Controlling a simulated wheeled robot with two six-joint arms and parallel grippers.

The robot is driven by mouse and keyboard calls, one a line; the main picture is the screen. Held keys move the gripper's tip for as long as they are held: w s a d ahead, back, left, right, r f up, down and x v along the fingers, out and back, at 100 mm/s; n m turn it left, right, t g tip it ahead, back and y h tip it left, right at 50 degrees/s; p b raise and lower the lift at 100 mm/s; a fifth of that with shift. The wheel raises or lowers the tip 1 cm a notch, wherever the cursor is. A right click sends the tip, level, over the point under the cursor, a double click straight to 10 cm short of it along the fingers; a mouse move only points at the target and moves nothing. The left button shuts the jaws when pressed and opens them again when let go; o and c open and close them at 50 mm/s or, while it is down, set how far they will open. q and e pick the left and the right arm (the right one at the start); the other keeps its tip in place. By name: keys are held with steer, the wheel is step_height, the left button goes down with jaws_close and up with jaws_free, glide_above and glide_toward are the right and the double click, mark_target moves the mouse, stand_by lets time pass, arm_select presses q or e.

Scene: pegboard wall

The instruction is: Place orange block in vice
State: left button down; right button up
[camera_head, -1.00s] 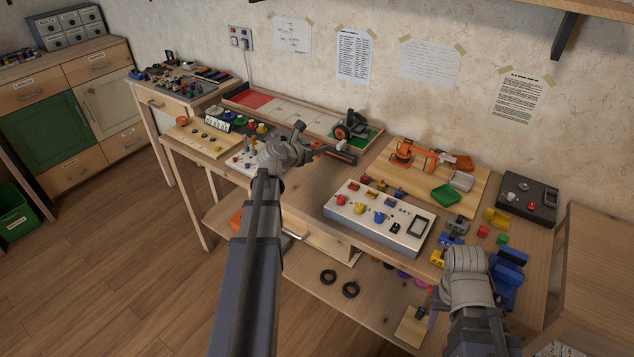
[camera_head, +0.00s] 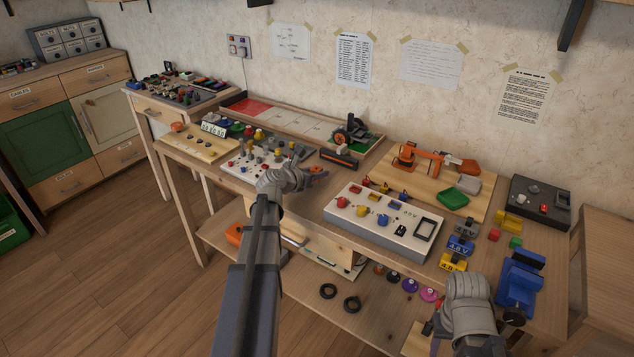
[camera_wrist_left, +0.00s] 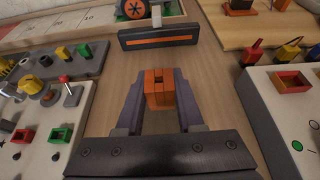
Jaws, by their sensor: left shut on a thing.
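The orange block (camera_wrist_left: 160,88) is between the two fingers of my left gripper (camera_wrist_left: 155,100), which is shut on it. In the head view my left gripper (camera_head: 310,172) is over the bench, left of the white control panel, and the block is mostly hidden there. The blue vice (camera_head: 520,280) stands at the bench's front right, well to the right of the left gripper. My right arm's wrist is at the bench's front edge, left of and below the vice.
The white control panel (camera_head: 383,222) with coloured knobs lies between the left gripper and the vice. Small red (camera_head: 494,235) and green (camera_head: 516,242) blocks and yellow-fronted units (camera_head: 453,262) sit near the vice. A dark bar with an orange stripe (camera_wrist_left: 158,38) lies ahead of the left gripper.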

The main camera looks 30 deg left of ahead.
arm_select(q)
steer(key=shift+f, duration=0.7)
arm_select(e)
steer(key=shift+f, duration=0.7)
arm_select(q)
steer(key=shift+f+b, duration=0.25)
steer(key=shift+b, duration=0.2)
steer(key=c, duration=0.5)
jaws_free()
steer(key=shift+r, duration=0.1)
steer(key=shift+c, duration=0.2)
arm_select(e)
steer(key=shift+f, duration=0.15)
arm_select(q)
steer(key=shift+r+p, duration=0.15)
steer(key=shift+p, duration=0.15)
steer(key=p+v, duration=0.4)
steer(key=v, duration=0.7)
steer(key=shift+s, duration=0.1)
steer(key=shift+s+r, duration=0.15)
steer(key=shift+s, duration=0.25)
arm_select(e)
step_height(320, 180, up, 5)
